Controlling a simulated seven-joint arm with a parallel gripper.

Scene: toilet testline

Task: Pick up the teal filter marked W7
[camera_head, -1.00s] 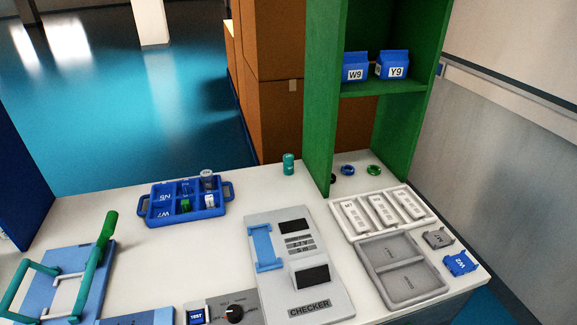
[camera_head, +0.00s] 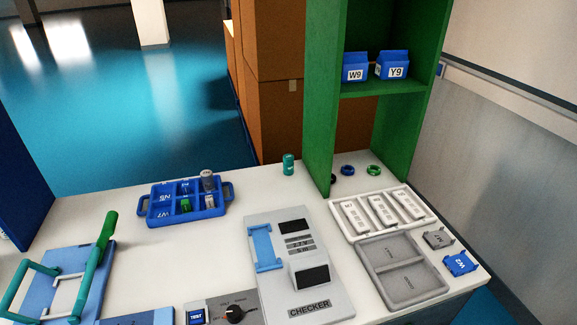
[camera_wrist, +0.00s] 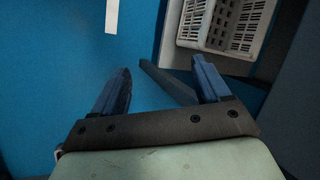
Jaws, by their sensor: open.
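A small teal cylinder (camera_head: 288,164) stands upright at the back of the white table, just left of the green shelf. It has a pale mark too small to read, so I cannot confirm W7. A blue tray (camera_head: 228,191) with a handle at each end stands to its left; one compartment label reads W7, another N5. Small cylinders, including grey and green ones, are in the tray. My gripper (camera_wrist: 160,70) shows only in the wrist view, open and empty, with blue floor and a white basket beyond it. It is not in the head view.
A grey checker (camera_head: 287,226) stands mid-table. A green shelf (camera_head: 322,110) rises at the back right, with blue boxes W9 and Y9. Grey trays (camera_head: 362,272) are at the right. A blue fixture with a green handle (camera_head: 106,232) is at the left. In the wrist view, a white basket (camera_wrist: 222,47) is at the top right.

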